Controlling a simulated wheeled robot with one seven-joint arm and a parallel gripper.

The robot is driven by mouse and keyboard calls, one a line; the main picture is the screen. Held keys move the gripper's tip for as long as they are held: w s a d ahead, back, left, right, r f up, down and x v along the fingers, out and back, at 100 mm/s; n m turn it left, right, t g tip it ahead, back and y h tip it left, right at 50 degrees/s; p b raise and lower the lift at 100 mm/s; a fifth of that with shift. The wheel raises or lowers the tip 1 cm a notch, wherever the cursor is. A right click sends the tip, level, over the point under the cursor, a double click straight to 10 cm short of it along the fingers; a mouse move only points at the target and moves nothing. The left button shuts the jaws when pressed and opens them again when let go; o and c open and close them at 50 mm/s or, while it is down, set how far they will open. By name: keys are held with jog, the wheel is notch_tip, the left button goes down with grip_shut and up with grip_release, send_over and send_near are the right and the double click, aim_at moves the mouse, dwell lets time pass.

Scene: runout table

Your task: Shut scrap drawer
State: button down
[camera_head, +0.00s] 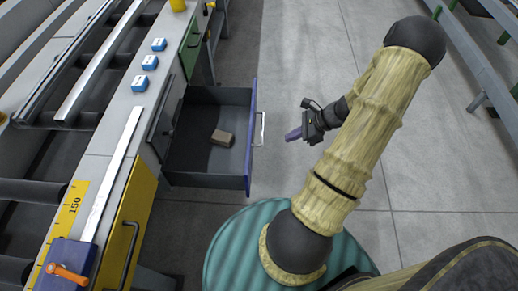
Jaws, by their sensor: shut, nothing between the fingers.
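The scrap drawer (250,150) stands pulled out to the right from the runout table. It has a blue front panel, dark grey inner walls and a pale bar handle (262,129) on its outer face. A small brown block (222,138) lies on the drawer floor. My gripper (290,135) is shut and empty.
The runout table (120,120) runs along the left with rollers and metal rails. Small blue blocks (150,62) sit on the ledge. Grey floor is clear beyond my arm.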

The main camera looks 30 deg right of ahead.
jog(key=w+a+f+b, duration=0.2)
jog(key=w+a+f, duration=0.4)
jog(key=a, duration=0.3)
jog(key=shift+a+f, duration=0.3)
jog(key=shift+f, duration=0.15)
jog(key=shift+w, duration=0.15)
dwell(0.3)
